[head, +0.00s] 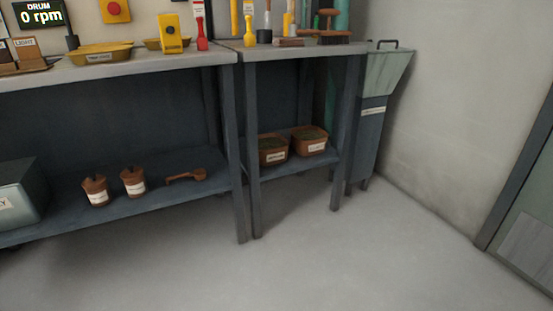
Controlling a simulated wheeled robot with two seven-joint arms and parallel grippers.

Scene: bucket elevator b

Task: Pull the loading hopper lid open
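A tall grey-green hopper (387,75) stands against the wall, right of the workbenches. Its upper part flares outward and its lower body (367,145) is darker, with a small white label too small to read. A dark handle (388,42) sits on its top edge. The lid seems to lie flat there, but it is seen nearly edge-on, so I cannot be sure that it is shut. The bench partly hides the hopper's left side. Neither of my grippers is in view.
Two workbenches (184,60) carry yellow trays (98,56), tools and a brush (335,37). Their lower shelves hold brown jars (133,181), a scoop (186,176) and brown bins (310,141). The floor (370,255) in front is clear. A door (530,215) is at right.

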